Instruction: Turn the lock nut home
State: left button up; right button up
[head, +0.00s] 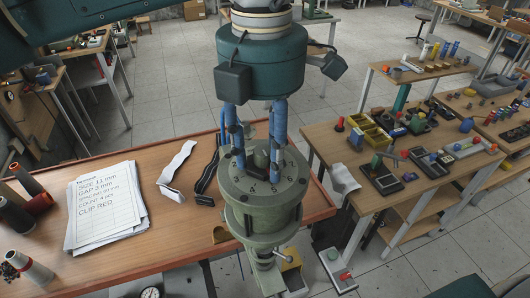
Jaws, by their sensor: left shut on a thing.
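My left gripper (256,170) comes down from above, with a teal wrist and blue fingers. Its fingers stand around a small dark grey-green piece (261,155) at the centre of a round numbered dial (293,190), and are shut on it. This piece appears to be the lock nut; the fingers hide part of it and its contact points. The dial tops a grey-green cylindrical fixture (264,222) at the front edge of the wooden bench. My right gripper is not in view.
A paper stack (104,208) with printed sizes lies left on the bench (160,245). A white strap (176,168) and a dark strap (207,180) lie beside the fixture. Spools (17,218) stand far left. A side table (330,140) holds bins and small parts.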

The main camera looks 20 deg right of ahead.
pick_arm(q)
jog(key=shift+a+f+m, duration=0.15)
jog(key=shift+m, duration=0.95)
jog(key=o, duration=1.2)
jog(key=shift+c, duration=0.2)
jog(key=shift+a, duration=0.25)
jog(key=shift+d+r, duration=0.1)
jog(key=shift+r, duration=0.2)
notch_tip(320, 180, up, 12)
jog(key=shift+f, duration=0.15)
